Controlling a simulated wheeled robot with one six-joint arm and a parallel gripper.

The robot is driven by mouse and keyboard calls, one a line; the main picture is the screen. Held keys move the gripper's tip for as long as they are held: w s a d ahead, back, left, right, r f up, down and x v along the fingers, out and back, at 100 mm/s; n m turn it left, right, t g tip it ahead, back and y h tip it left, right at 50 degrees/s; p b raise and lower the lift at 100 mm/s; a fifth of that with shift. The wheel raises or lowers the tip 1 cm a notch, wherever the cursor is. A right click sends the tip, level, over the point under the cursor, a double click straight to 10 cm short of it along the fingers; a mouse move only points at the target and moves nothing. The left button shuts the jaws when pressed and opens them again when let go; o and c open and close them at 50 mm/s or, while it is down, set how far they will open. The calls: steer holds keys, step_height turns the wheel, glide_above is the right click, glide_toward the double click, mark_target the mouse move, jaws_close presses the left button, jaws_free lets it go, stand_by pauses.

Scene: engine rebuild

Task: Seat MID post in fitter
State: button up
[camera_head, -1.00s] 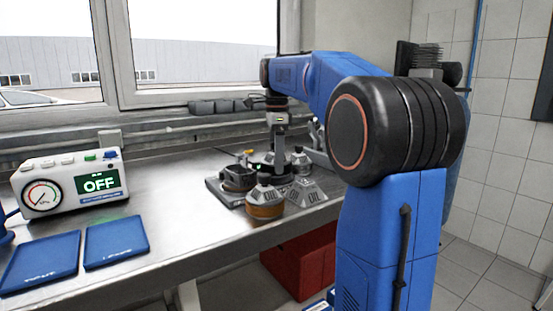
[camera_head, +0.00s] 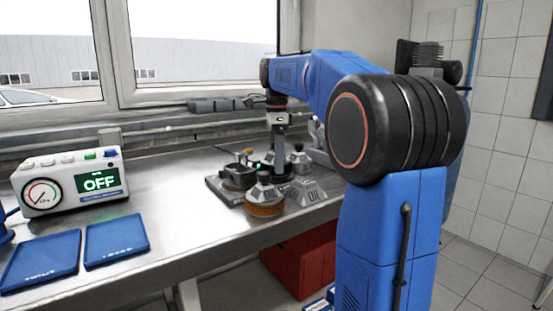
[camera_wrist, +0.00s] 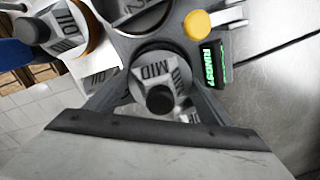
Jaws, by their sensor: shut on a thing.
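The post lettered MID (camera_wrist: 162,75), pale grey with a black knob, is between my gripper's fingers (camera_wrist: 160,103) in the wrist view. My gripper is shut on it. In the head view my gripper (camera_head: 278,150) points down over the dark fitter (camera_head: 222,190) on the bench, and the held post is mostly hidden. A round dark rim of the fitter (camera_wrist: 130,50) lies around the post's far side in the wrist view. I cannot tell whether the post's base is in it or above it.
A post with an amber base (camera_head: 265,207) stands in front, beside a grey sloped block (camera_head: 306,193). A yellow knob (camera_wrist: 199,24) and a small green-lit display (camera_wrist: 212,63) are close to my right finger. The gauge box (camera_head: 72,182) reads OFF. The middle bench is clear.

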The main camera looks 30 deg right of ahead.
steer(key=shift+f, duration=0.6)
stand_by(0.8)
stand_by(0.4)
steer(key=o, duration=1.5)
steer(key=shift+c, duration=0.2)
steer(key=shift+r, duration=3.1)
